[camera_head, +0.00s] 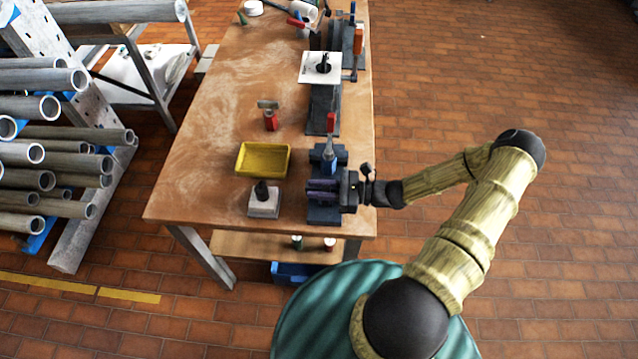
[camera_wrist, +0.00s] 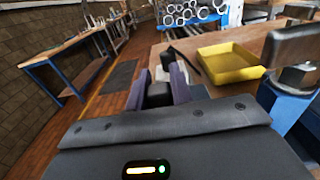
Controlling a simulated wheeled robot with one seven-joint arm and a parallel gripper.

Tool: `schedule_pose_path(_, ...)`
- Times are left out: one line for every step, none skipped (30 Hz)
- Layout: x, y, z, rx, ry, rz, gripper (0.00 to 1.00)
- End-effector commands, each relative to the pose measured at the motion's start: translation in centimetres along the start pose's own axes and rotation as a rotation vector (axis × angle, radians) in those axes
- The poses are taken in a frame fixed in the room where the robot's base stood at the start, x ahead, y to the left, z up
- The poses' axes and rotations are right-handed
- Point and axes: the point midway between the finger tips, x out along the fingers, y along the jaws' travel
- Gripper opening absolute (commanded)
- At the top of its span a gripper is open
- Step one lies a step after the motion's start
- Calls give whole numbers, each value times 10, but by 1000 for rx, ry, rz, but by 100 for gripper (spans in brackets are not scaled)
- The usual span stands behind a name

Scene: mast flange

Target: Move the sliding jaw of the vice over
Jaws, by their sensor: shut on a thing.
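The vice (camera_head: 327,213) is a dark block assembly at the near right end of the wooden bench, with a blue part (camera_head: 329,165) on its far side. My gripper (camera_head: 320,190) reaches in over it from the right, its purple fingers pointing left. In the wrist view the fingers (camera_wrist: 158,90) stand on either side of a dark block (camera_wrist: 158,96), which looks like the sliding jaw. My gripper is shut on it. Most of the jaw is hidden by the fingers and gripper body. The blue part also shows at the right of the wrist view (camera_wrist: 290,107).
Left of the vice are a yellow tray (camera_head: 242,161) and a pale block with a dark knob (camera_head: 264,208). A red-handled tool (camera_head: 270,122) lies farther back. A white plate (camera_head: 308,67) and more dark fixtures line the bench's right edge. The bench's left half is mostly clear.

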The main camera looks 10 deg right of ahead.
Motion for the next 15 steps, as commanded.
schedule_pose_path(0,4,-2,4,0,6,0)
schedule_pose_path(0,4,-2,4,0,7,24)
schedule_pose_path(0,4,-2,4,0,7,32)
schedule_pose_path(0,4,-2,5,0,7,37)
schedule_pose_path(0,4,-2,4,0,7,43)
schedule_pose_path(0,3,-2,4,0,6,44)
schedule_pose_path(0,3,-2,4,0,6,44)
schedule_pose_path(0,3,-1,4,0,6,44)
schedule_pose_path(0,3,-1,3,0,5,44)
schedule_pose_path(0,3,-1,3,0,5,44)
schedule_pose_path(0,3,-1,3,0,5,44)
schedule_pose_path(0,2,-1,3,0,5,44)
schedule_pose_path(0,2,-1,3,0,5,44)
schedule_pose_path(0,2,-1,3,0,5,44)
schedule_pose_path(0,2,-1,3,0,4,44)
